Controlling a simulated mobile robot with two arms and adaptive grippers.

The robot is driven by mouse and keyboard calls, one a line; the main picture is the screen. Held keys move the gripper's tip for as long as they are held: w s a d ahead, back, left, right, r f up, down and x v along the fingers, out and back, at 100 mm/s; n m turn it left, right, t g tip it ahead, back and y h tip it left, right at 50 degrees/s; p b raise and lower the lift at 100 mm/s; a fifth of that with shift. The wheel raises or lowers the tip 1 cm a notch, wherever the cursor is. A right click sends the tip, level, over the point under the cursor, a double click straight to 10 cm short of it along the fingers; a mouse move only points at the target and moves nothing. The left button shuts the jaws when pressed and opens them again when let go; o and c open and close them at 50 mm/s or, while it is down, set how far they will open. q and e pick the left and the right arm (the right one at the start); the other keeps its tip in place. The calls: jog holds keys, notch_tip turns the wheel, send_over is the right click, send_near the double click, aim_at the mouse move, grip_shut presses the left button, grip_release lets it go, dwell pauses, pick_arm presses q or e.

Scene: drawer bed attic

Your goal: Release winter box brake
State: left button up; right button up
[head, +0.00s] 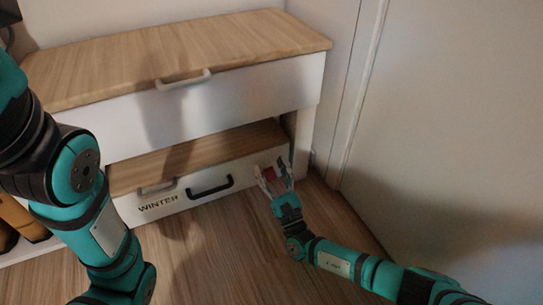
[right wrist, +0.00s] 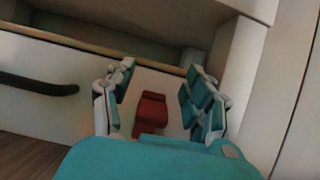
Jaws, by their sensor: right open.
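The winter box (head: 230,168) is a low white drawer front marked WINTER, under the upper drawer of a wood-topped unit. It has a black handle (head: 210,188) and a paler handle beside the lettering. A small red brake lever (head: 269,174) is on its right end. My right gripper (head: 273,172) is at that end, open, with its fingers around the red piece. In the right wrist view the red brake (right wrist: 151,113) stands between the two open fingers (right wrist: 160,95), with gaps on both sides. My left arm comes in at the left; its gripper is out of view.
The upper drawer (head: 220,103) with a pale handle overhangs the box. The unit's right leg and a white wall or door (head: 450,120) stand close to the right. Bare wood floor (head: 240,250) lies in front. Brown objects (head: 25,220) stand at the far left.

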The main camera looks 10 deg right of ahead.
aim_at(272, 175)
notch_tip(272, 175, up, 7)
jog(key=shift+f, duration=0.1)
dwell(0.3)
